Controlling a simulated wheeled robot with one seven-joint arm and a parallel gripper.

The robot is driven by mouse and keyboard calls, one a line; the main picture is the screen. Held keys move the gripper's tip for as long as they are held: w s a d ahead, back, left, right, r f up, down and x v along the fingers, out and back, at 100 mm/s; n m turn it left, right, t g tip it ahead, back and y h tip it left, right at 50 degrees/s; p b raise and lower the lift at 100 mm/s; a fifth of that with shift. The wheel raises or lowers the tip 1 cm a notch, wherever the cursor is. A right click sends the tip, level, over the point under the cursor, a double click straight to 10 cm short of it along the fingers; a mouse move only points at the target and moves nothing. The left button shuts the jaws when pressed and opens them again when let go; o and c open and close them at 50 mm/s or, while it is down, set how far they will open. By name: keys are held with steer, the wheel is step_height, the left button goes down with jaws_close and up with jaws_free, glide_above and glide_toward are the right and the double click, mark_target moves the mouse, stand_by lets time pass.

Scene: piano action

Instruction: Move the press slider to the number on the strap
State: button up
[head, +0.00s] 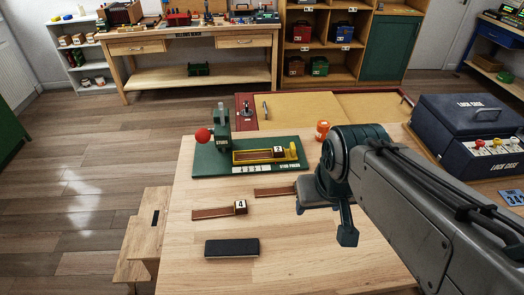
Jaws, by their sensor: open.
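The green press (215,165) stands on the table, marked "STUD PRESS", with a red ball knob (203,135) on its left. A yellow frame on it holds a brown strap (255,156) with a small number tag (278,150), too small to read surely. A yellow part that may be the slider (292,151) is at the frame's right end. A row of white marks (250,169) runs along the front edge. Another strap (212,213) with a "4" tag lies in front. My gripper (326,215) is open and empty, right of and nearer than the press.
A third brown strap (273,191) lies partly behind my gripper. A black block (232,247) lies at the front left. An orange container (322,130) stands at the back of the table. A dark blue lock case (465,135) stands at right. The table's front middle is clear.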

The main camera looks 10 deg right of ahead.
stand_by(0.4)
steer(key=c, duration=0.4)
